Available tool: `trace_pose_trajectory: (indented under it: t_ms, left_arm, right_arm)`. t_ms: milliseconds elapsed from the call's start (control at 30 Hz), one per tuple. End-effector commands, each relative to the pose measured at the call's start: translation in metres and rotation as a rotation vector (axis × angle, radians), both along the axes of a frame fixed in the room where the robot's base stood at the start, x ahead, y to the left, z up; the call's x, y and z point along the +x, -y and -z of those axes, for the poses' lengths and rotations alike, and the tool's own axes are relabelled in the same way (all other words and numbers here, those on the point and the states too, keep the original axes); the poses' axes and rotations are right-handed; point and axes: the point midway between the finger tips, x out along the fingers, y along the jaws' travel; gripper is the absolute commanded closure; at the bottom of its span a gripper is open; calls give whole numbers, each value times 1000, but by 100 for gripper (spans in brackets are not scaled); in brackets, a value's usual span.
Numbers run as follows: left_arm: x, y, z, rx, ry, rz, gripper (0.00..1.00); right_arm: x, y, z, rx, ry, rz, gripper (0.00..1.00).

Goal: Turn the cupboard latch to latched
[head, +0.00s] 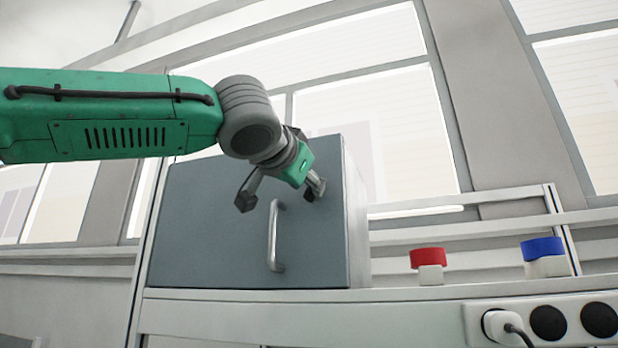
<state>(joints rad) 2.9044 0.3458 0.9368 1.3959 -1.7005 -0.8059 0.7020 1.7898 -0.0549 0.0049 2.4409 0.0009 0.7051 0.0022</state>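The cupboard (200,235) is a grey-blue box with a shut-looking door, standing on a pale ledge in the middle of the head view. A vertical metal bar handle (272,237) is on its door. My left gripper (281,195) is in front of the upper right part of the door, just above the handle. Its two dark fingers are spread apart, with nothing seen between them. I cannot make out the latch; the gripper may hide it. I cannot tell whether the gripper touches the door. My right gripper is not in view.
On the ledge right of the cupboard stand a red-topped white object (429,266) and a blue-topped white object (544,256). A socket strip (540,320) with a white plug (500,326) is at the lower right. Large windows are behind.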

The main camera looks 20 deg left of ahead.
Motion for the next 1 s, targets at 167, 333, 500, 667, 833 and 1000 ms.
trace_pose_trajectory:
  t_ms: [167,333,500,667,833,1000]
  left_arm:
    - [18,2,-1,1,-2,1,69]
    - [22,-1,0,-1,1,0,69]
    - [22,-3,1,-2,1,0,69]
    - [22,-3,1,-1,0,0,100]
    - [22,-2,1,0,0,-2,100]
    - [22,-2,1,27,3,-4,100]
  right_arm:
    - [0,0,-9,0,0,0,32]
    - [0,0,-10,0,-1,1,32]
    - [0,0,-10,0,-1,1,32]
    - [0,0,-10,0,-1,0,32]
    - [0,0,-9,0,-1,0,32]
    - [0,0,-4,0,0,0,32]
